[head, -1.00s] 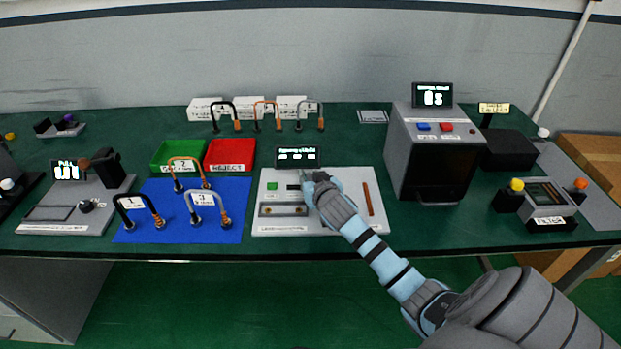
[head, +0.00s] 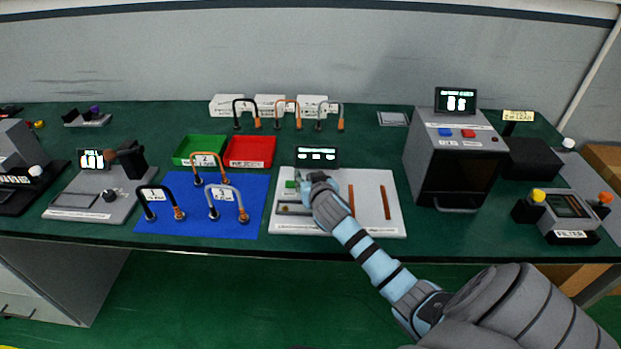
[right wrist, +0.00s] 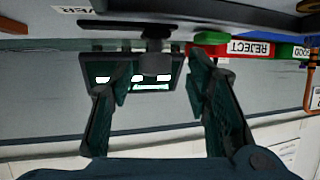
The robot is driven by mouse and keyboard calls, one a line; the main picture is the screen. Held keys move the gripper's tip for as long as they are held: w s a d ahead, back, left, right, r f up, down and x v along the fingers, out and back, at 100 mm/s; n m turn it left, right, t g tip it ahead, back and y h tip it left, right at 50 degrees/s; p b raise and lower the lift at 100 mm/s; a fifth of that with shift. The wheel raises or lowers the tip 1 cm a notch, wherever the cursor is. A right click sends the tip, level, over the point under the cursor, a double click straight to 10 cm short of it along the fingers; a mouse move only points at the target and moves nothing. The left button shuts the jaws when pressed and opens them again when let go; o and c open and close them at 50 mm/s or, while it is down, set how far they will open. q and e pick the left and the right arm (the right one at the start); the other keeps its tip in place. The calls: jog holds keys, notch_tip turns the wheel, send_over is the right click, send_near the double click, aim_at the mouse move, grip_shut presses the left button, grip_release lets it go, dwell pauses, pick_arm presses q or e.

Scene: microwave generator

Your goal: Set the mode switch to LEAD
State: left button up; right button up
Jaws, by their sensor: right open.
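The grey panel (head: 370,223) stands in the middle of the table. It has a small display (head: 317,155) at its back edge and a green button (head: 291,184) on its left. My right gripper (head: 312,178) is low over the panel's back, just right of the green button, and hides part of the panel. In the right wrist view, which is upside down, my right gripper (right wrist: 158,100) is open, its fingers apart in front of the display (right wrist: 130,78). A dark, rounded piece (right wrist: 155,64) shows between them; I cannot tell whether it is the mode switch. No LEAD label is readable.
Two brown bars (head: 385,202) lie on the panel's right part. The blue mat (head: 240,225) with several handle-shaped parts, a green tray (head: 180,160) and a red tray (head: 232,163) are left. A grey box (head: 425,165) with a display stands right.

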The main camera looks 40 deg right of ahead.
jog(key=v, duration=1.2)
jog(key=shift+a, duration=0.1)
jog(key=shift+f, duration=0.1)
